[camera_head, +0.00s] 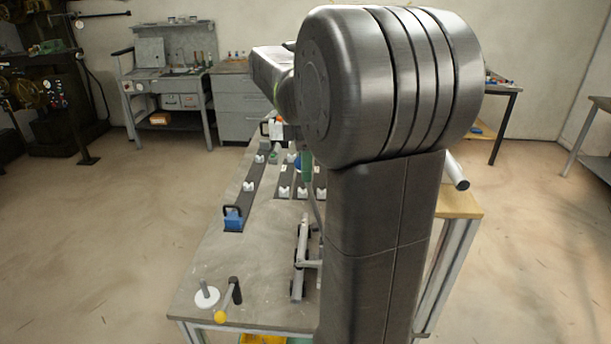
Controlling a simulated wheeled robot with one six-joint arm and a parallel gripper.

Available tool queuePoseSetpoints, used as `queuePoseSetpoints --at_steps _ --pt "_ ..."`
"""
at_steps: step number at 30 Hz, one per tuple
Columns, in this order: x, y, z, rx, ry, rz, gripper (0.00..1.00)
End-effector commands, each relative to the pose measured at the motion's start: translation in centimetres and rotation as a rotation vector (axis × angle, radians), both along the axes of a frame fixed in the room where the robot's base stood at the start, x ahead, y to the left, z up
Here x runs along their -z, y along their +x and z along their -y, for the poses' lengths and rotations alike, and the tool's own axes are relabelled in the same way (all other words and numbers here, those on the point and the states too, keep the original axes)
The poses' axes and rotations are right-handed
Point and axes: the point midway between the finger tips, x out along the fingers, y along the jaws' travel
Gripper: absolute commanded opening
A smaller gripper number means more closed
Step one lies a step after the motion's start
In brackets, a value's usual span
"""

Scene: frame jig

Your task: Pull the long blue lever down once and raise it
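I cannot make out a long blue lever for certain. A small patch of blue (298,166) shows on the jig just left of my arm, and my arm hides most of what is around it. A blue block with a black handle (233,219) sits at the near end of the left dark rail. My arm's large grey elbow and upright link fill the middle of the view. My gripper is hidden behind them, so its fingers and its distance from any lever do not show.
The grey worktable (215,262) bears dark rails with several white V-shaped supports. Open floor lies left.

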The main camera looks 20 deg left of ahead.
Motion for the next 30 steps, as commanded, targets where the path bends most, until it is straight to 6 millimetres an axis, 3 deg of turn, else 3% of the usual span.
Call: queuePoseSetpoints --at_steps 6,17,22,30 --pt "2.4 -0.1 0.1 0.0 0.0 -0.001 0.34" --pt "2.8 -0.1 0.1 0.0 0.0 0.0 0.34" --pt "2.8 -0.1 0.1 0.0 0.0 0.0 0.01" --pt "2.8 -0.2 -0.2 -0.001 -0.014 0.003 0.0"
